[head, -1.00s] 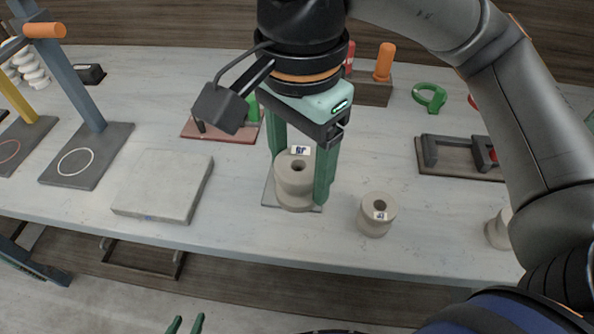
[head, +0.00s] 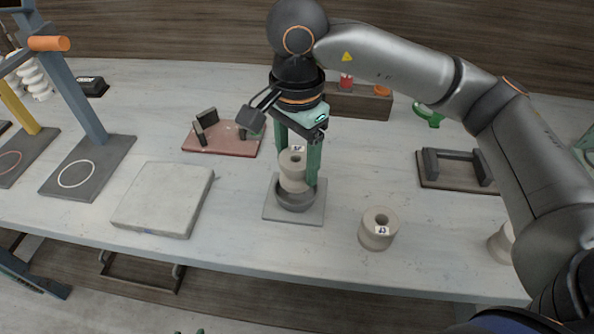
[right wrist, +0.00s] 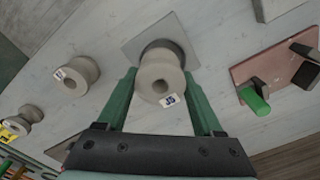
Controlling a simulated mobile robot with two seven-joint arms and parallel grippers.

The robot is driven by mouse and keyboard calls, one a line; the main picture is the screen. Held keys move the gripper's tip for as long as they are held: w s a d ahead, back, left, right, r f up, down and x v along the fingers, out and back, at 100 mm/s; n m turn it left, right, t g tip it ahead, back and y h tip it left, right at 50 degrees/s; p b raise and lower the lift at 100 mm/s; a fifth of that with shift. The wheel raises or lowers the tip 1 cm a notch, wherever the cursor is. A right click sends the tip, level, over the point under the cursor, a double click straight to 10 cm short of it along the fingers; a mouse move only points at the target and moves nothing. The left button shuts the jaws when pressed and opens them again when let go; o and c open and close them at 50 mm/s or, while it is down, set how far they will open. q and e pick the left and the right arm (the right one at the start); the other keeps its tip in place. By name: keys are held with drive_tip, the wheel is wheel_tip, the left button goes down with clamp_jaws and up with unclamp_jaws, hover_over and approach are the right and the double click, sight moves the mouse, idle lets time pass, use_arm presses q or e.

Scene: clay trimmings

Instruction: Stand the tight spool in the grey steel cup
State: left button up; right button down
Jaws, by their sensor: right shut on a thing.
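My right gripper (head: 298,170) is shut on a beige clay spool (head: 294,172) with a small numbered label on its top. The spool is upright, with green fingers on either side of it. Its lower end overlaps the opening of the round grey cup (head: 296,203), which stands on a square grey plate. I cannot tell whether its base touches the cup's floor. In the right wrist view the spool (right wrist: 160,80) sits between the fingertips (right wrist: 160,77) and hides most of the cup (right wrist: 165,46). My left gripper is not clearly in view.
A second labelled spool (head: 378,230) stands to the right of the cup, and another (head: 502,243) is partly hidden by my arm. A pale slab (head: 163,198) lies to the left. A reddish fixture board (head: 222,142) and a dark cradle (head: 457,170) stand nearby.

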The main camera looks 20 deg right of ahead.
drive_tip(key=shift+w+d+f, duration=0.1)
drive_tip(key=shift+w+f, duration=0.05)
drive_tip(key=shift+f, duration=0.8)
drive_tip(key=shift+w+f, duration=0.15)
drive_tip(key=shift+f, duration=0.8)
drive_tip(key=shift+f+b, duration=0.25)
drive_tip(key=shift+b, duration=0.2)
drive_tip(key=shift+c, duration=0.2)
unclamp_jaws()
drive_tip(key=shift+r, duration=0.1)
wheel_tip(320, 180, up, 12)
drive_tip(key=p, duration=0.2)
drive_tip(key=shift+r, duration=0.15)
